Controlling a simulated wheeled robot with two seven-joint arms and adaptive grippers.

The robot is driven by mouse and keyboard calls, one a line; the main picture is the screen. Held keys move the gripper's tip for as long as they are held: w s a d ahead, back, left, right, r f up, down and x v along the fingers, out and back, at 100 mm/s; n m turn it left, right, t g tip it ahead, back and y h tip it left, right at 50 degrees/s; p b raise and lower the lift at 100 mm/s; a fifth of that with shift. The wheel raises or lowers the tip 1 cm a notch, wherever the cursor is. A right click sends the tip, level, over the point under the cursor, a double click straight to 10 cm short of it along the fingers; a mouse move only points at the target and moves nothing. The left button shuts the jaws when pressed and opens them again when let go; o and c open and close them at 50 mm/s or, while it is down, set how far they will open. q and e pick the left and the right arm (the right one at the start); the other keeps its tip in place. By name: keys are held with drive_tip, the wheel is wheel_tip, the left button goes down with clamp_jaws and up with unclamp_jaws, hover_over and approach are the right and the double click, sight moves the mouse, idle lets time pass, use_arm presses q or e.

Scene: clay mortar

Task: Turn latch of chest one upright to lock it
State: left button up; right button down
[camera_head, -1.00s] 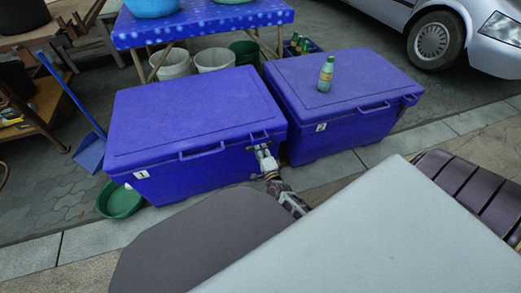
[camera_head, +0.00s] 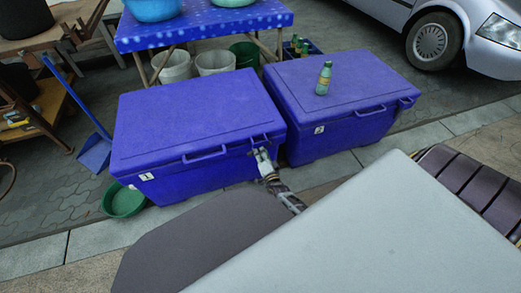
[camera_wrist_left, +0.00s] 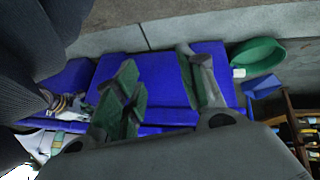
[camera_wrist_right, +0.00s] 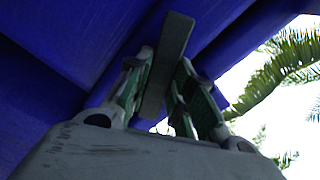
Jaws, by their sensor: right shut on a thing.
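Chest one (camera_head: 190,115) is a blue lidded chest with a "1" label at its lower left front. Its lid is down. My right gripper (camera_head: 262,156) is at the right end of its front, just under the lid edge. In the right wrist view, my right gripper (camera_wrist_right: 158,105) is shut on the latch (camera_wrist_right: 171,50), a flat grey bar that stands out between the fingers beneath the blue lid. The head view is too small to tell the latch's exact angle. My left gripper (camera_wrist_left: 160,90) is open and empty in the left wrist view, with the blue chest beyond it.
Chest two (camera_head: 345,95) stands close on the right with a bottle (camera_head: 324,78) on its lid. A green basin (camera_head: 124,201) lies at chest one's left front corner, near a blue dustpan (camera_head: 96,153). A blue table (camera_head: 205,27) stands behind.

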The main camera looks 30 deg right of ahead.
use_arm(q)
drive_tip(key=a+r+g+y+p, duration=0.1)
drive_tip(key=r+p, duration=0.1)
drive_tip(key=r, duration=0.3)
drive_tip(key=s+a+r+g+y+p, duration=0.1)
drive_tip(key=a+r+p, duration=0.1)
drive_tip(key=r, duration=0.4)
drive_tip(key=shift+s+a+r+m+p, duration=0.2)
drive_tip(key=shift+a+m+p, duration=0.1)
drive_tip(key=shift+p, duration=0.55)
use_arm(e)
drive_tip(key=n, duration=1.3)
drive_tip(key=c, duration=1.2)
unclamp_jaws()
drive_tip(key=shift+c, duration=0.2)
drive_tip(key=shift+s, duration=0.1)
drive_tip(key=v, duration=1.1)
drive_tip(key=shift+s, duration=0.4)
